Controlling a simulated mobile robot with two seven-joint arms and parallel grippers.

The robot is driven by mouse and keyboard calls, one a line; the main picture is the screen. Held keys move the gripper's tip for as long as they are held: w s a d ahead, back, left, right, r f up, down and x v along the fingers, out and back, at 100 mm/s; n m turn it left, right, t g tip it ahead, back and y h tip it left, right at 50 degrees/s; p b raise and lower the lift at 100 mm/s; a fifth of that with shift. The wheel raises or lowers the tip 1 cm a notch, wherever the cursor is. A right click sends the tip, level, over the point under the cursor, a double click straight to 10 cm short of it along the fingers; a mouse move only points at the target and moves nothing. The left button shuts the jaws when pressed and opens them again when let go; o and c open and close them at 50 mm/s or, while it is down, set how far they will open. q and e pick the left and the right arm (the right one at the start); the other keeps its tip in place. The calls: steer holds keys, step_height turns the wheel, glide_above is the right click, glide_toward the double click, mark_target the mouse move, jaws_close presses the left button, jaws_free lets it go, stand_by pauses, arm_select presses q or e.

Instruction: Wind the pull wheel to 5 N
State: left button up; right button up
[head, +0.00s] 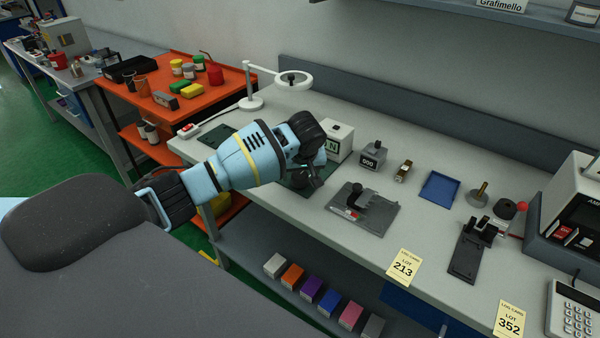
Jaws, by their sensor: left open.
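A white box with a dark "N" marking (337,137) stands on the grey bench, partly covered by my left gripper. It looks like the force readout, but its value cannot be read. My left gripper (312,182) is open, pointing down over a dark green base plate (344,155) in front of that box. The pull wheel cannot be made out; the wrist and fingers cover most of that spot. I cannot tell whether the fingers touch anything. My right gripper does not show.
Right of the gripper, a dark fixture plate (376,217) carries a black knob. Farther right are a grey block marked 500 (373,156), a small brass piece (403,170), a blue tray (439,187) and a red-knobbed device (465,258). A magnifier lamp (250,103) stands left.

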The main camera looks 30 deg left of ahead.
arm_select(q)
steer(key=shift+c, duration=0.4)
steer(key=c, duration=0.9)
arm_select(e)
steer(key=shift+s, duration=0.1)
arm_select(q)
steer(key=shift+m, duration=0.4)
steer(key=m+h, duration=0.1)
steer(key=m, duration=0.1)
steer(key=m+t, duration=0.1)
steer(key=m, duration=0.1)
steer(key=shift+s+a+h, duration=0.1)
steer(key=shift+a+h, duration=0.05)
steer(key=shift+h, duration=0.25)
steer(key=m+h, duration=0.1)
steer(key=m, duration=0.4)
steer(key=shift+a+h, duration=0.15)
steer(key=shift+h, duration=0.25)
steer(key=m+h, duration=0.1)
steer(key=m, duration=0.1)
steer(key=shift+m, duration=0.3)
steer(key=shift+a+m+g+h+b, duration=0.1)
steer(key=shift+m+g+h+b, duration=0.4)
steer(key=shift+m, duration=1.5)
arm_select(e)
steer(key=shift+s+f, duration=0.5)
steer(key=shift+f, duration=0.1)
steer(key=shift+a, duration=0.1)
